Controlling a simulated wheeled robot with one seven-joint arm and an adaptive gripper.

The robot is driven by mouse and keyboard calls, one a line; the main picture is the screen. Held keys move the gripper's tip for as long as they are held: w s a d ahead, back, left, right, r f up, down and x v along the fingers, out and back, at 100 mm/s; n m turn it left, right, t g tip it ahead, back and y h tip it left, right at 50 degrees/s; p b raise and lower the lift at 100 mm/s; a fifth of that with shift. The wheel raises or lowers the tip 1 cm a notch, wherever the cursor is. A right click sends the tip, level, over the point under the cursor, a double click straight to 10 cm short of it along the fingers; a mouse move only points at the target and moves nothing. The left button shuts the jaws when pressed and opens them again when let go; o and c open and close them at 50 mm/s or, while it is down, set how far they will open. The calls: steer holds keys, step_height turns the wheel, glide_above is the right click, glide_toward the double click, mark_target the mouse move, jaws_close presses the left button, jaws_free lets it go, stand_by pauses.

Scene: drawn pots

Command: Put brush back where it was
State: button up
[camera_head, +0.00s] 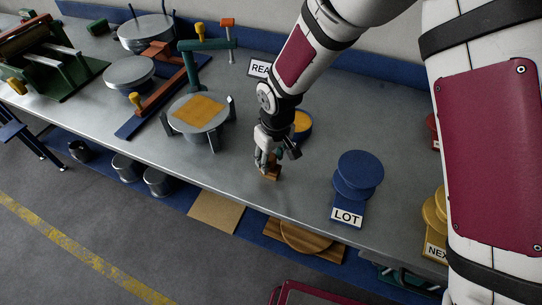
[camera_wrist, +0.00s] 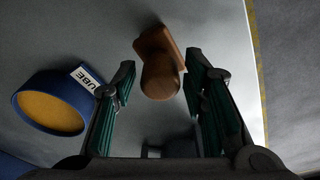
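A small brown wooden piece with a rounded knob, which may be the brush (camera_wrist: 160,75), is on the grey bench top; I cannot make out bristles. In the head view it shows as a small brown block (camera_head: 272,173) near the bench's front edge, partly hidden by my gripper (camera_head: 266,160). In the wrist view my gripper (camera_wrist: 160,85) has its two dark-green-padded fingers apart, one on each side of the knob. Slim gaps seem to show beside it, so the fingers do not look closed on it.
A blue round dish with a yellow top (camera_wrist: 50,104) stands left of the fingers in the wrist view. On the bench are a blue LOT stand (camera_head: 358,178), yellow discs (camera_head: 437,215) and a round plate with an orange square (camera_head: 199,112). Bare bench lies between my gripper and the LOT stand.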

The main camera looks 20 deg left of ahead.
mark_target(274, 165)
steer(key=shift+r, duration=0.15)
step_height(274, 165, up, 12)
steer(key=s+d+b, duration=0.1)
steer(key=b, duration=0.1)
stand_by(0.5)
steer(key=shift+d, duration=0.2)
steer(key=d+r+m+t, duration=0.1)
steer(key=d+r+m, duration=0.1)
steer(key=d+r, duration=0.55)
steer(key=d+r+m+t, duration=0.25)
steer(key=d+r, duration=0.25)
steer(key=d, duration=0.5)
steer(key=s+d+r+m, duration=0.2)
steer(key=s+d+m, duration=0.1)
steer(key=s+d, duration=0.3)
steer(key=s+d+r+m+t+h, duration=0.1)
steer(key=s+d+r+m, duration=0.2)
steer(key=s+d, duration=0.4)
steer(key=shift+d+r+m, duration=0.3)
steer(key=shift+d+m, duration=0.05)
steer(key=shift+d, duration=0.75)
steer(key=shift+s, duration=0.1)
